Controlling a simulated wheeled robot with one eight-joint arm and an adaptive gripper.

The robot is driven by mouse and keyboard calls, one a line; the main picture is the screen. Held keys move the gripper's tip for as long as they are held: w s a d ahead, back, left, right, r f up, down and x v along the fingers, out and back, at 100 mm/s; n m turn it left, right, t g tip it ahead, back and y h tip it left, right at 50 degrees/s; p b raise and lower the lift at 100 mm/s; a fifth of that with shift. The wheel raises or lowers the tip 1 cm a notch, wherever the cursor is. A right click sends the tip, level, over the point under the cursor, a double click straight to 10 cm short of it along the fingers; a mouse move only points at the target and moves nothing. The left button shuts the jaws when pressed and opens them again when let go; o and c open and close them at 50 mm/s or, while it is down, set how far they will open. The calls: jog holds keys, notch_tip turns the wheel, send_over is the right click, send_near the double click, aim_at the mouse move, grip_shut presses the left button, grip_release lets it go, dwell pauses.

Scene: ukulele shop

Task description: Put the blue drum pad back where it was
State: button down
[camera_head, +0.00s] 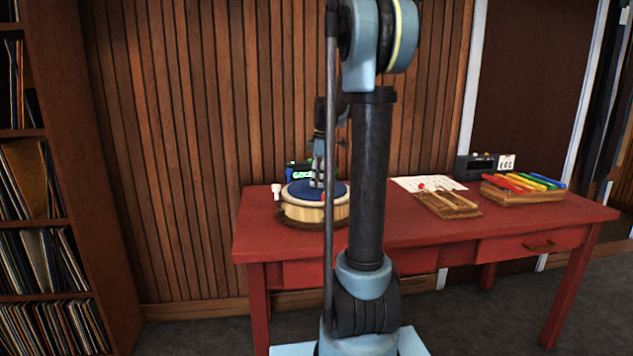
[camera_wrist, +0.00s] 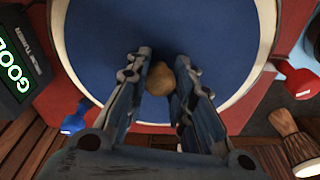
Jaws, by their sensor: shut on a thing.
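The blue drum pad (camera_head: 328,189) is a flat blue disc with a pale knob at its middle, at the top of a round wooden drum (camera_head: 299,212) on the left of the red table. In the wrist view the pad (camera_wrist: 215,35) fills the middle, with a pale drum rim (camera_wrist: 262,50) around it. My gripper (camera_wrist: 160,76) points down and is shut on the tan knob (camera_wrist: 158,84) of the pad. I cannot tell whether the pad rests on the drum or hangs just above it. My arm hides part of the drum's right side in the head view.
A black box with a green display (camera_head: 296,170) stands behind the drum. On the red table (camera_head: 420,232) lie mallets on a wooden board (camera_head: 447,203), a white sheet (camera_head: 425,183), a coloured xylophone (camera_head: 522,187) and a dark device (camera_head: 476,166). Record shelves (camera_head: 62,222) stand left.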

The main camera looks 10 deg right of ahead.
jog(key=c, duration=1.4)
grip_release()
jog(key=shift+o, duration=0.2)
notch_tip(320, 180, up, 12)
jog(key=d, duration=0.1)
jog(key=shift+s+d, duration=0.15)
jog(key=shift+d, duration=0.1)
